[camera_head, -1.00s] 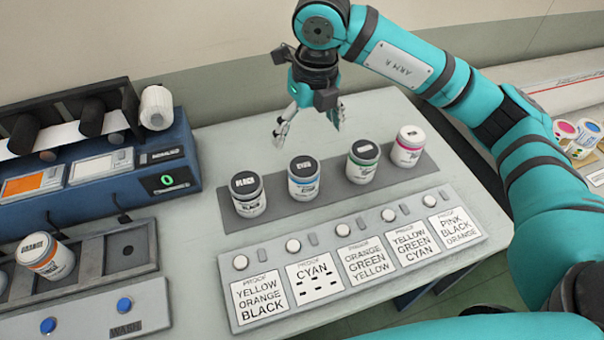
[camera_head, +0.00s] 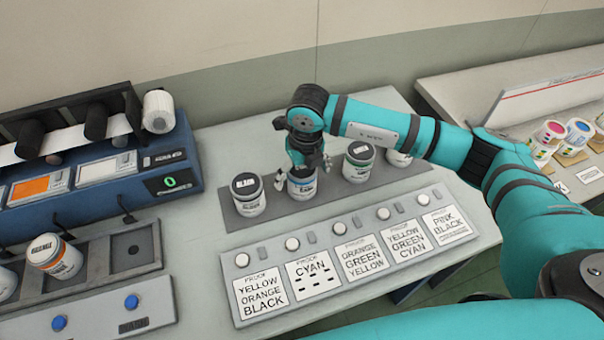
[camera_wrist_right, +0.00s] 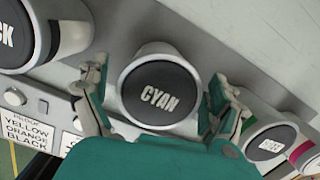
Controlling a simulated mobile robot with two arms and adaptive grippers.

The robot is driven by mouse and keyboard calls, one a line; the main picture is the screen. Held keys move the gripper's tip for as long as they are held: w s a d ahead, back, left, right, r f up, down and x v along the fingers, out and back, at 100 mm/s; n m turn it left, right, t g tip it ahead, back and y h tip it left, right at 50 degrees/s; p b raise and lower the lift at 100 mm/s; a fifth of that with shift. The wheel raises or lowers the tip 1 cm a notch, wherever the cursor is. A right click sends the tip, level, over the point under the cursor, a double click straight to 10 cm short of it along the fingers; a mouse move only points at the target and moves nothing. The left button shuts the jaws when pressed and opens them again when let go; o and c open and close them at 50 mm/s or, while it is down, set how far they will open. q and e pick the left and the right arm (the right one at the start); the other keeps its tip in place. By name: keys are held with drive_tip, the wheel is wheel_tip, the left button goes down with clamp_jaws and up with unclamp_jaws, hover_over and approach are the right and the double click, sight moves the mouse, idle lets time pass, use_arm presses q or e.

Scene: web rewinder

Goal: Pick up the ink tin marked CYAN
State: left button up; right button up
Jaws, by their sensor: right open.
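The ink tin marked CYAN (camera_wrist_right: 159,92) shows its dark lid in the right wrist view, between the fingers of my right gripper (camera_wrist_right: 155,98). The gripper is open, one finger on each side of the tin. In the head view the CYAN tin (camera_head: 301,188) stands upright on the grey strip (camera_head: 228,216), partly hidden by my right gripper (camera_head: 304,177) coming down over it from above. I cannot tell whether the fingers touch it. My left gripper is not in view.
The black tin (camera_head: 248,195) stands close on the left, and a green-banded tin (camera_head: 358,162) on the right. Another tin (camera_head: 399,158) is partly behind my arm. A proof panel (camera_head: 340,262) with buttons lies in front. The orange tin (camera_head: 55,257) sits in a rack at left.

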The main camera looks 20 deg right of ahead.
drive_tip(key=shift+w+f, duration=0.15)
drive_tip(key=shift+f, duration=0.75)
drive_tip(key=shift+c, duration=0.3)
drive_tip(key=shift+r, duration=0.1)
drive_tip(key=c, duration=1.5)
